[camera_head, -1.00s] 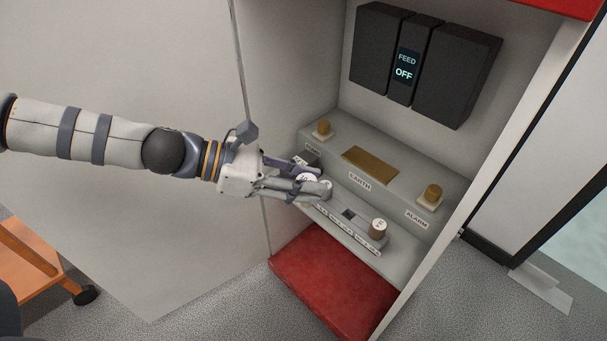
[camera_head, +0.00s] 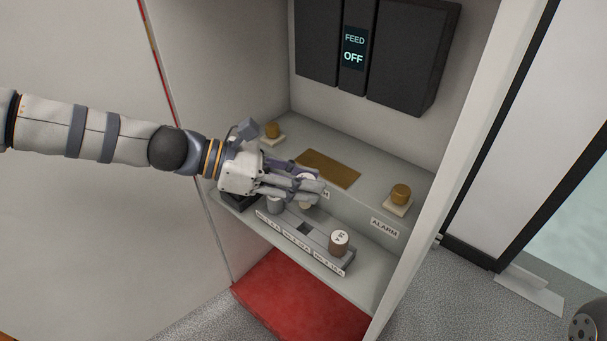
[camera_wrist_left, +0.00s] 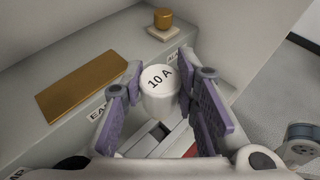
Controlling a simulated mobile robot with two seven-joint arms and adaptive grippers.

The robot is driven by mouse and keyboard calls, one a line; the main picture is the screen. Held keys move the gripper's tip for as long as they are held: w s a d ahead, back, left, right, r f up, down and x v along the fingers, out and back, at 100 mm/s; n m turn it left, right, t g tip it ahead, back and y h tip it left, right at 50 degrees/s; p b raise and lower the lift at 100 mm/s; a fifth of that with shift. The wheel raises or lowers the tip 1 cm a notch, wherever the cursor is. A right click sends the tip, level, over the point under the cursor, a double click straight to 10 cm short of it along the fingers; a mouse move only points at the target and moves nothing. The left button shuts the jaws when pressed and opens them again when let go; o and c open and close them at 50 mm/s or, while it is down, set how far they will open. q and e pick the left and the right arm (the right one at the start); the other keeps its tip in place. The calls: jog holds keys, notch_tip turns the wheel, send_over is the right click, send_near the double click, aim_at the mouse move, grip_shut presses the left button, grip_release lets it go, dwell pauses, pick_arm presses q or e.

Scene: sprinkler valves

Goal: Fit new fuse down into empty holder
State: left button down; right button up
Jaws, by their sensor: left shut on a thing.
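My left gripper (camera_head: 312,190) is shut on a pale round fuse (camera_head: 306,204), partly hidden by the fingers. In the left wrist view this fuse (camera_wrist_left: 158,92) stands between the purple finger pads with its "10 A" top facing the camera. The gripper holds it above the back of the fuse strip (camera_head: 290,238), near the middle. The empty holder (camera_head: 304,228) shows as a dark square opening in the strip, in front of and below the held fuse. It lies between a grey fuse (camera_head: 274,205) on the left and a brown fuse with a white top (camera_head: 340,243) on the right.
A shelf behind carries a brass plate (camera_head: 329,169) and two brass knobs, one at left (camera_head: 272,131) and one by the ALARM label (camera_head: 400,195). A black panel display (camera_head: 354,48) reads FEED OFF. Cabinet walls close in both sides. A red block (camera_head: 290,297) lies below.

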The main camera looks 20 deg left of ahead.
aim_at(304, 204)
pick_arm(q)
jog(key=shift+f+b, duration=1.6)
jog(key=shift+f, duration=1.35)
pick_arm(e)
jog(key=shift+x, duration=1.75)
pick_arm(q)
jog(key=shift+f+b, duration=1.1)
jog(key=shift+f, duration=0.65)
pick_arm(e)
jog(key=shift+s+f+g, duration=0.1)
jog(key=shift+f+g, duration=0.3)
jog(key=shift+f, duration=0.55)
pick_arm(q)
jog(key=c, duration=1.2)
grip_release()
jog(key=p+v, duration=0.5)
jog(key=v, duration=0.3)
jog(key=shift+p, duration=0.3)
pick_arm(e)
jog(key=shift+t, duration=0.4)
jog(key=v, duration=0.5)
jog(key=shift+s+r, duration=0.15)
jog(key=shift+s, duration=0.2)
